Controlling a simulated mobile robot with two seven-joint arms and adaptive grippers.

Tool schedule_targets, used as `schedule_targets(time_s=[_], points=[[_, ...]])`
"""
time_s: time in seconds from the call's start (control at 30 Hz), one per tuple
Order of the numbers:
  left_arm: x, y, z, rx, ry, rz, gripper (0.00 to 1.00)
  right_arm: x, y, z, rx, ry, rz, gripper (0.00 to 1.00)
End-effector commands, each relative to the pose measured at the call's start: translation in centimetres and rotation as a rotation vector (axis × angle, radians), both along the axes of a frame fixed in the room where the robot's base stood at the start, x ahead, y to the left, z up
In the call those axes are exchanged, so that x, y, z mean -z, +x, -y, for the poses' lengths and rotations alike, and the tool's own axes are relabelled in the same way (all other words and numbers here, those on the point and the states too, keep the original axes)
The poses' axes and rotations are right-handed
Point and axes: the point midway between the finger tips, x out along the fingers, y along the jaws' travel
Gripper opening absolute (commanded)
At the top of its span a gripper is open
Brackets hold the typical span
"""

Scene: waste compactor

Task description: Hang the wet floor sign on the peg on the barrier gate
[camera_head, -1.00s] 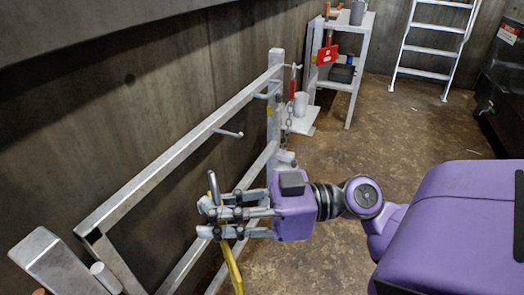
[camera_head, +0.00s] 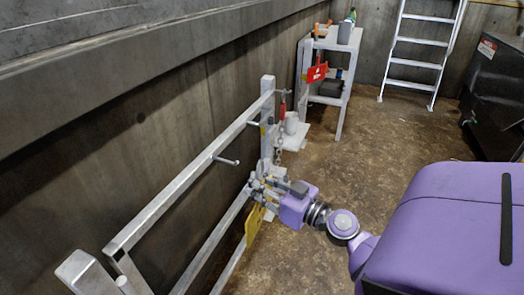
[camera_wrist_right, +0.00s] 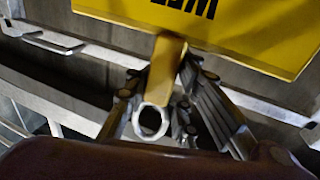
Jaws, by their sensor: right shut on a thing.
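The yellow wet floor sign (camera_head: 254,226) hangs below my right gripper (camera_head: 262,188), beside the barrier gate (camera_head: 178,190). In the right wrist view the sign (camera_wrist_right: 225,22) shows black letters upside down. Its narrow neck ends in a pale ring (camera_wrist_right: 150,121). My right gripper (camera_wrist_right: 162,88) is shut on this neck, with fingers on both sides. A bare peg (camera_head: 227,161) sticks out from the gate's top rail, above and left of the gripper, apart from the sign. Another peg (camera_head: 254,123) is farther along the rail. My left gripper is not in view.
The gate's far post (camera_head: 267,110) stands behind my right gripper, with a chain (camera_head: 279,145) beside it. A shelf (camera_head: 328,65) with tools, a ladder (camera_head: 420,55) and a dark bin (camera_head: 497,100) stand farther back. The brown floor (camera_head: 375,150) between is clear.

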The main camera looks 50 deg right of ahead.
Motion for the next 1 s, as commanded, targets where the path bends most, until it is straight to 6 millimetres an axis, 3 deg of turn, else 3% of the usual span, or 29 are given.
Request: schedule_targets(time_s=[0.57, 1.0], points=[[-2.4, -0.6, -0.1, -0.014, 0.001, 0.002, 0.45, 0.1, 3.3, -1.4, -0.002, 0.002, 0.002, 0.0], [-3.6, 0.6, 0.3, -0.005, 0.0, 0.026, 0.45, 0.3, 5.7, -2.4, -0.002, 0.002, 0.003, 0.0]])
